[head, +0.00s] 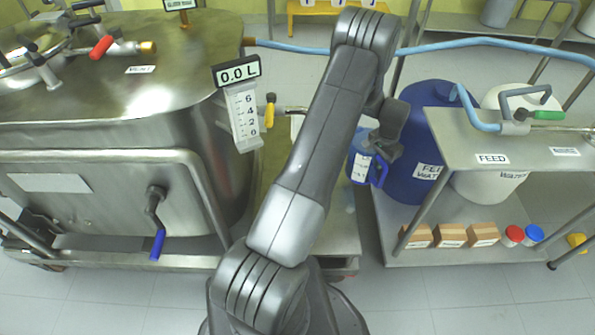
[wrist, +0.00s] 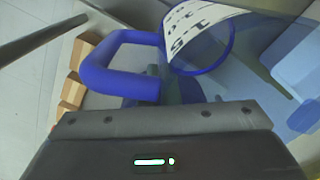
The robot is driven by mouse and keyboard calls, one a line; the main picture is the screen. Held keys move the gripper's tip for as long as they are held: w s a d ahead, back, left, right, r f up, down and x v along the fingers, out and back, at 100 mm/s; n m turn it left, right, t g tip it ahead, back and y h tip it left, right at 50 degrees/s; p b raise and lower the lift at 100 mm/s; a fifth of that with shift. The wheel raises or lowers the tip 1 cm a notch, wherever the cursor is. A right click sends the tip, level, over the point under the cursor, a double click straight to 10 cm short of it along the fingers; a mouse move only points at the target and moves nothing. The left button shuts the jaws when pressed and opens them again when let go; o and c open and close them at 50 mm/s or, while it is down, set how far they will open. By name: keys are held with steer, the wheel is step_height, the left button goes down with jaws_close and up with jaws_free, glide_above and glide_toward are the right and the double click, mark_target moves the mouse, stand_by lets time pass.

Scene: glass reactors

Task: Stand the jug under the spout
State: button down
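The jug (head: 359,167) is clear blue with a white label and a solid blue handle (head: 379,171). In the head view it is upright, right of my arm, which partly covers it. My gripper (head: 384,150) is at the jug's handle side. In the wrist view the handle (wrist: 118,68) lies just ahead of my gripper, with dark finger parts (wrist: 178,88) beside it; their closure is unclear. I cannot tell whether the jug rests on something. A pipe (head: 292,110) with a yellow-handled valve (head: 270,111) leaves the vessel's right side; its end is hidden behind my arm.
The steel vessel (head: 110,105) fills the left, with a 0.0 L display (head: 237,72). A steel rack (head: 480,139) at right holds a blue drum (head: 432,150), a white drum (head: 487,187) and small boxes (head: 451,235). A blue hose (head: 480,43) crosses behind. Front floor is clear.

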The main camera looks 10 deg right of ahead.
steer(key=w+a+b, duration=0.1)
steer(key=w+a, duration=0.1)
steer(key=a, duration=0.7)
steer(key=w+a+b, duration=0.1)
steer(key=w+a, duration=0.2)
steer(key=a, duration=0.7)
step_height(320, 180, down, 7)
steer(key=b, duration=0.2)
steer(key=shift+f, duration=0.1)
steer(key=shift+a+f+b, duration=0.1)
steer(key=shift+f+b, duration=0.05)
steer(key=shift+b, duration=0.2)
steer(key=c, duration=1.7)
jaws_free()
